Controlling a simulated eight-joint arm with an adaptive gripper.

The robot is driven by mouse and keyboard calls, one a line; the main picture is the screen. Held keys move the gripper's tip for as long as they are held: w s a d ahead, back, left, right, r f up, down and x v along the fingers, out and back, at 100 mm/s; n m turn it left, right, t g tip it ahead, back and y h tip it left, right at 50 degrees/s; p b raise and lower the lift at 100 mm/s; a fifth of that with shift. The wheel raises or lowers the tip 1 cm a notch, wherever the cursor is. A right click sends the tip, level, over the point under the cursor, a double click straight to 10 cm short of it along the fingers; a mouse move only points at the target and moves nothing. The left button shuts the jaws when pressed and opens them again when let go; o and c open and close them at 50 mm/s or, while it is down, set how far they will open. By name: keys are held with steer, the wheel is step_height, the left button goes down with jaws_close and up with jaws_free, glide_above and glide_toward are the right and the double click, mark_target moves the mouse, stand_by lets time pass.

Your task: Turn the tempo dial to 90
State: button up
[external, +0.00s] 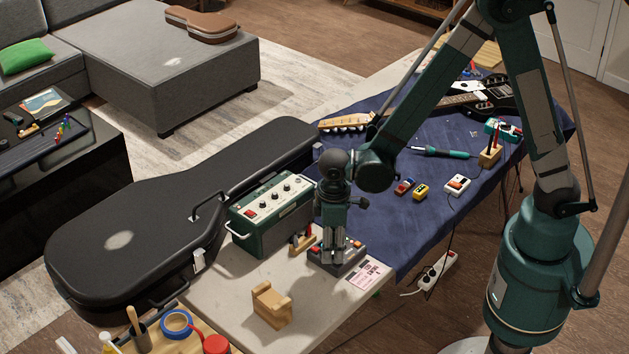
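A dark grey box with red and orange buttons (350,258) sits near the front edge of the pale table. My gripper (335,257) points straight down over the middle of this box, at or just above its top. The fingers look close together, but the view is too small to show their gap or any contact. No tempo dial or number scale can be made out; the gripper covers the box's middle. A green amplifier (262,222) with a row of knobs on its cream panel stands left of my gripper.
A printed card (370,273) lies right of the box. A wooden cradle (271,305) stands in front, and a small wooden holder (301,239) is close left. A black guitar case (125,225) fills the left side. Blue cloth (400,230) with pedals and a soldering iron (443,152) lies behind.

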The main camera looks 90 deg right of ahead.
jaws_close()
steer(key=shift+n+b, duration=0.95)
steer(key=shift+n, duration=1.95)
jaws_free()
steer(key=shift+r, duration=0.2)
